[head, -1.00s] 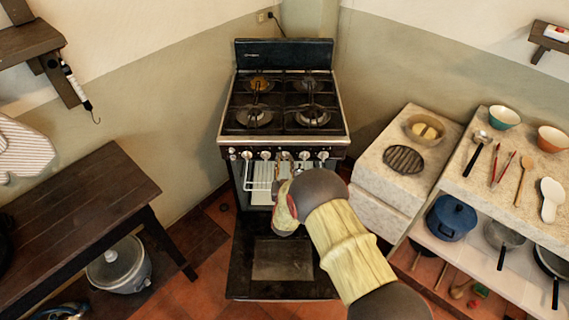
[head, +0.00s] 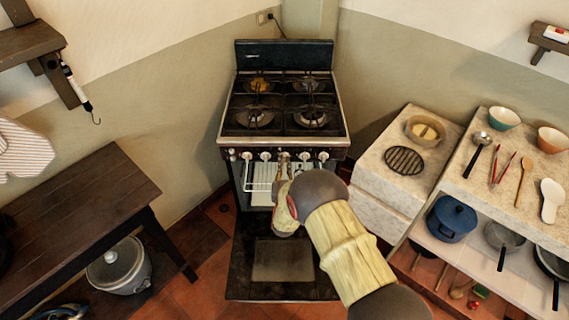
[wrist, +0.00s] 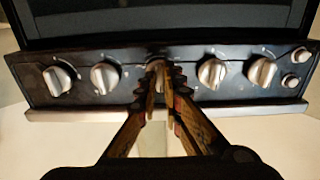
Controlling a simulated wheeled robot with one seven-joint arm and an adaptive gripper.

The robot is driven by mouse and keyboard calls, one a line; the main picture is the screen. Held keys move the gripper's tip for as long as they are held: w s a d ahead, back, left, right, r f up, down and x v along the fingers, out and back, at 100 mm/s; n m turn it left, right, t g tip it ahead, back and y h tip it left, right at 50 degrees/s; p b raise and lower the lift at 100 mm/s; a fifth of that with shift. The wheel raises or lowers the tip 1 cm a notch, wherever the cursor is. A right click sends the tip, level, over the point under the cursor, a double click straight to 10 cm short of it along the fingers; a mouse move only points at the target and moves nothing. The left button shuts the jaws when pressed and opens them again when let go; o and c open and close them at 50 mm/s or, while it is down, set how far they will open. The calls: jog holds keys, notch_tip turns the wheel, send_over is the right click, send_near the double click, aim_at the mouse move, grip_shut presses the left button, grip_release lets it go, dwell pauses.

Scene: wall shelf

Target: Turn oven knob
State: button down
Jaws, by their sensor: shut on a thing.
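The oven (head: 340,135) stands at the back centre of the head view with its door (head: 283,262) hanging open. Its front panel (wrist: 135,82) carries a row of white knobs. In the wrist view two knobs, the outer left (wrist: 60,79) and inner left (wrist: 104,77), lie left of my gripper. Two more, the inner right (wrist: 212,72) and outer right (wrist: 262,71), lie right of it. My gripper (wrist: 160,98) is shut on the middle knob (wrist: 156,66), which its fingers mostly cover. In the head view my gripper (head: 284,158) reaches the panel's middle.
Two small buttons (wrist: 295,67) sit at the panel's right end. A wire rack (head: 258,186) shows inside the oven. A counter (head: 385,190) stands to the right, and a dark wooden table (head: 80,205) to the left. Gas burners (head: 284,103) top the oven.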

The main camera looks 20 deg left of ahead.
jog(key=shift+n, duration=0.3)
jog(key=n+b, duration=0.2)
jog(key=n, duration=0.9)
jog(key=shift+b, duration=0.35)
dwell(0.5)
jog(key=c, duration=1.9)
grip_release()
jog(key=shift+s, duration=0.1)
jog(key=v, duration=1.1)
jog(key=shift+s+d, duration=0.15)
jog(key=shift+s, duration=0.2)
